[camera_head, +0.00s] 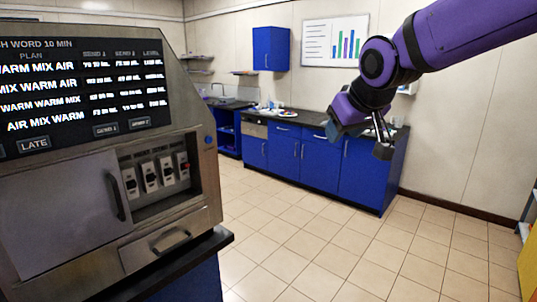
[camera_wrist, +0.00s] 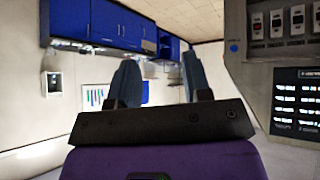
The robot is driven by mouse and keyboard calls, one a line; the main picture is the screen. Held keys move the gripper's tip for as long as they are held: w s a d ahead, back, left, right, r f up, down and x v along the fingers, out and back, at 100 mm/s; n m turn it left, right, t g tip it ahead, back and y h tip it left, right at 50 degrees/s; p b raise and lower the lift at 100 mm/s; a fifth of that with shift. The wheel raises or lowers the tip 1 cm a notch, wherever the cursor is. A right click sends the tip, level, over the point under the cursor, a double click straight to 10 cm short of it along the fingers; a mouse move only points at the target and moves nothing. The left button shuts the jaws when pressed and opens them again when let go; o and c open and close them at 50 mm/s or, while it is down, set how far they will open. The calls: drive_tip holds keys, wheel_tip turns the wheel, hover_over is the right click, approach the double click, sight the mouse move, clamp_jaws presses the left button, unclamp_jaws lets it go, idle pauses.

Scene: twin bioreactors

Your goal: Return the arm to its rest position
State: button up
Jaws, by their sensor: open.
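My purple arm reaches in from the upper right in the head view. My gripper (camera_head: 382,142) hangs in the air in front of the blue counter, pointing down. In the wrist view my gripper (camera_wrist: 158,80) shows two dark fingers spread apart with nothing between them. The wrist view is turned over, with the floor tiles at its top.
A grey machine (camera_head: 60,215) with a screen, a handled door and a row of switches (camera_head: 155,175) stands close at left. It also shows in the wrist view (camera_wrist: 265,70). Blue cabinets (camera_head: 310,160) line the back wall. The tiled floor (camera_head: 320,240) between is clear.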

drive_tip(key=s+d+f+m+g, duration=0.1)
drive_tip(key=s+d, duration=0.4)
drive_tip(key=s, duration=0.3)
drive_tip(key=s+d+f+m+g+h, duration=0.1)
drive_tip(key=s+d+f+m, duration=0.1)
drive_tip(key=s+d, duration=0.3)
drive_tip(key=s+d+f+m, duration=0.1)
drive_tip(key=s+d, duration=0.4)
drive_tip(key=s, duration=0.6)
drive_tip(key=shift+s+f+g+h, duration=0.3)
drive_tip(key=shift+f+g+h, duration=0.1)
drive_tip(key=shift+a, duration=0.15)
